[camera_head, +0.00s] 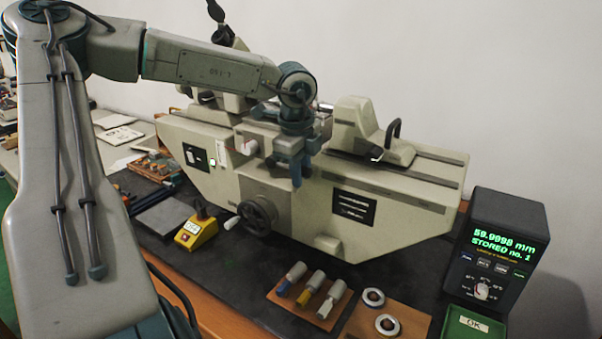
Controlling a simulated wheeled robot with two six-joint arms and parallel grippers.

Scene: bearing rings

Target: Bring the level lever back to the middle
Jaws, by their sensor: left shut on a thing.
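A grey-green bench measuring machine (320,205) stands on the dark table. My left arm reaches over it from the left. My left gripper (297,178) points down in front of the machine's middle carriage and is shut. What it holds is mostly hidden by the gripper; by its place it seems to be the level lever, but its angle cannot be made out. A white-and-red knob (250,147) sticks out left of the gripper, apart from it. My right gripper is not in view.
A handwheel (258,215) is below the carriage. In front lie a yellow box (196,233), a wooden block with several handled pieces (310,290) and two rings (387,325) on a board. A display (495,250) reading 59.9998 mm and a green OK tray (466,325) stand right.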

